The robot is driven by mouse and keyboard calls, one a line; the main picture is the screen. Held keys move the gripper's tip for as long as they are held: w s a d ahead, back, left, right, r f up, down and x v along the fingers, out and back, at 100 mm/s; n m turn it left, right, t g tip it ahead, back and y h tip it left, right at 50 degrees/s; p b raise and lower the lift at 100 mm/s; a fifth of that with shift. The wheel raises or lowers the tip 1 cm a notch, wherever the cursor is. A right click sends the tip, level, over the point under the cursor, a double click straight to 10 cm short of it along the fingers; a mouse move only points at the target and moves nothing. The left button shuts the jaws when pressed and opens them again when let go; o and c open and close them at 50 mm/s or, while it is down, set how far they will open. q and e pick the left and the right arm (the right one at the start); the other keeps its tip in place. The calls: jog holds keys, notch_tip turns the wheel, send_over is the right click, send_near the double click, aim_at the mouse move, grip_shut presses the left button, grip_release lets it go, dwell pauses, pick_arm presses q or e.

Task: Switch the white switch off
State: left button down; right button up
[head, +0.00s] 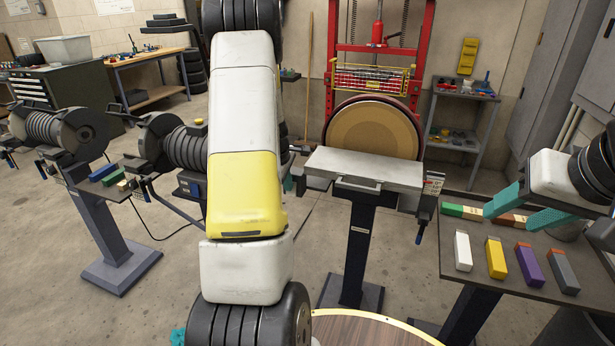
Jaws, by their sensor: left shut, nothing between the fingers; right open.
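I cannot make out a white switch for certain. A small control plate with pale and red marks (433,183) sits on the right side of the disc sander (372,140), too small to read. My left arm crosses the middle of the head view and hides much behind it.
White, yellow, purple and grey bars (463,251) lie on the right table (478,274); green and brown bars lie behind. Grinding machines (70,140) stand at left. A red press (380,45) and a grey shelf (462,120) are behind. A round wooden top (365,332) is at the bottom.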

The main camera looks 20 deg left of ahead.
pick_arm(q)
jog(key=shift+r, duration=0.8)
